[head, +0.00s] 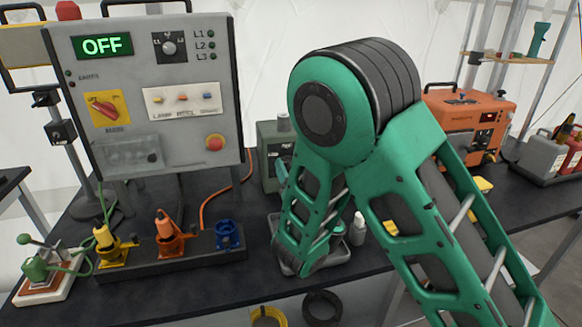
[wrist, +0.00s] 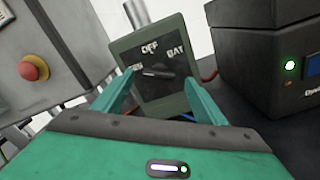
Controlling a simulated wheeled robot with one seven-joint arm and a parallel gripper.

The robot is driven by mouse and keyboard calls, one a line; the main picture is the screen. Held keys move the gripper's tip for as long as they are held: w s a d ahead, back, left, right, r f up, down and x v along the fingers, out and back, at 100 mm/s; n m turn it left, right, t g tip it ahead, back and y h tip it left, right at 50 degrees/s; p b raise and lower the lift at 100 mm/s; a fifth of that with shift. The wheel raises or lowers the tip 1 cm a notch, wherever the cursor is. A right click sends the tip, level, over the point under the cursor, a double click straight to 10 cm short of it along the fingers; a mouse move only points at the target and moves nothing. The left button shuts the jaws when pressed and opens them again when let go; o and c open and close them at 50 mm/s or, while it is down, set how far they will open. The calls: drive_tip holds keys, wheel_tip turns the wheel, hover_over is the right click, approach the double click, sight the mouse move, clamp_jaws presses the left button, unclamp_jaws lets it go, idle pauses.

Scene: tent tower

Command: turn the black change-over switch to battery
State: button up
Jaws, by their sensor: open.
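The grey-green change-over box (wrist: 147,50) fills the upper middle of the wrist view and looks tilted. Its dark face reads OFF at the top and BAT at the right; a left label is partly covered by a finger. The black switch knob (wrist: 163,71) is at the middle of that face, with a pale mark on its left side. My gripper (wrist: 157,80) is open and faces the box, one green finger on each side of the knob. No contact can be made out. In the head view the box (head: 267,145) is partly hidden behind my arm.
A grey panel (head: 140,110) with a lit OFF display stands left of the box. A black unit with a green light (wrist: 265,50) is close on the right. Coloured connectors (head: 170,240), a grey tray (head: 335,257) and an orange generator (head: 465,120) also occupy the bench.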

sight(290, 163)
drive_tip(key=shift+x, duration=2.2)
drive_tip(key=c, duration=1.1)
